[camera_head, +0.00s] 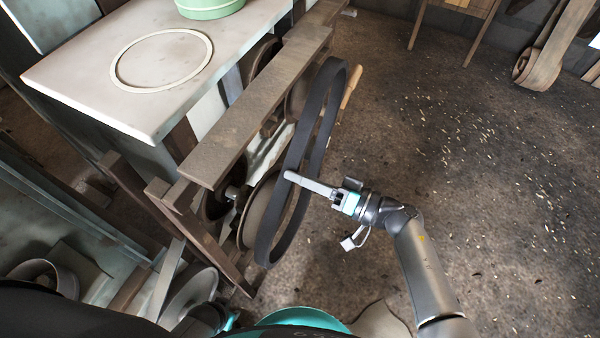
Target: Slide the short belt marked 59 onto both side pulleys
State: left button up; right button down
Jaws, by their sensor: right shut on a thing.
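A dark belt (303,128) forms a long narrow loop along the right side of the wooden frame. Its number cannot be read. My right gripper (302,182) is shut on the belt about midway along the loop, coming from the right. A large pulley (252,215) shows behind the belt's near end, partly hidden by the belt and the beam. Another pulley (295,100) shows behind its far part, mostly hidden. I cannot tell whether the belt sits around either pulley or just beside them. My left gripper is not in view.
A wooden beam (255,105) runs along the top of the frame. A pale table (90,80) at left carries a thin cream ring (118,72) and a green round container (210,8). A wooden handle (352,85) sticks out beyond the belt.

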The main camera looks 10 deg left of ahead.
aim_at(282, 170)
jog(key=shift+r, duration=0.1)
jog(key=shift+p, duration=0.35)
jog(key=shift+w+a, duration=0.1)
jog(key=shift+a, duration=0.1)
dwell(0.5)
jog(key=shift+x, duration=1.95)
jog(key=shift+a, duration=0.2)
jog(key=shift+f, duration=0.4)
jog(key=c, duration=0.7)
grip_release()
jog(key=shift+c, duration=0.2)
